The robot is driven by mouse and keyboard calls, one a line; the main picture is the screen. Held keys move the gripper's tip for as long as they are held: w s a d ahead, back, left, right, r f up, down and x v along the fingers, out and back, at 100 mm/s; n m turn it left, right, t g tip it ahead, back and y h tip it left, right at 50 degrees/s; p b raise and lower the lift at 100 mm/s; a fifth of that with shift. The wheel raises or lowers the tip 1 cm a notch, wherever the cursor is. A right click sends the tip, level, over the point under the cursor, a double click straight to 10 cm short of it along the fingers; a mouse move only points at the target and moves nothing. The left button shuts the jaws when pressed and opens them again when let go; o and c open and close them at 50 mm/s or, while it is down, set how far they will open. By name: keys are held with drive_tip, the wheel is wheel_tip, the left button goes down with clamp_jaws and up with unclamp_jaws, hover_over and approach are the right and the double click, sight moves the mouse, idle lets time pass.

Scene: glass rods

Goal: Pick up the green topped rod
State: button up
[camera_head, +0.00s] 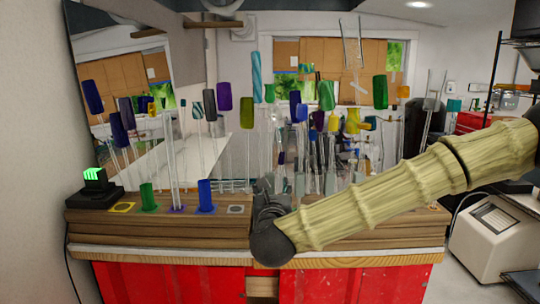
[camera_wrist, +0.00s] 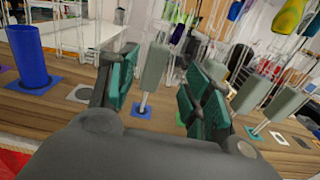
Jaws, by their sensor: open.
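Several green-topped rods show in the head view. One bright green top (camera_head: 326,95) and a darker green top (camera_head: 380,91) stand high right of centre. My gripper (camera_head: 270,195) is at the front of the wooden stand, below the tall rods. In the wrist view, its teal-padded fingers (camera_wrist: 160,92) are open. A grey-topped rod (camera_wrist: 153,66) stands upright between them over a blue square, with no clear contact. A yellow-green top (camera_wrist: 290,15) shows at the upper right.
The wooden stand (camera_head: 110,225) sits on a red cabinet (camera_head: 170,282). A blue cylinder (camera_head: 206,196) stands left of my gripper. Other grey-topped rods (camera_wrist: 250,93) stand close to the right finger. Several tall glass rods crowd behind. A mirror-like panel (camera_head: 120,60) stands at the left.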

sight(270, 182)
drive_tip(key=shift+w+a+p, duration=0.2)
drive_tip(key=shift+w+p, duration=0.55)
drive_tip(key=shift+w, duration=0.6)
drive_tip(key=shift+w+a+p, duration=0.15)
drive_tip(key=shift+w+p, duration=0.55)
drive_tip(key=shift+w, duration=0.65)
drive_tip(key=shift+w+d+f, duration=0.1)
drive_tip(key=shift+w+f, duration=0.05)
drive_tip(key=shift+w, duration=0.25)
clamp_jaws()
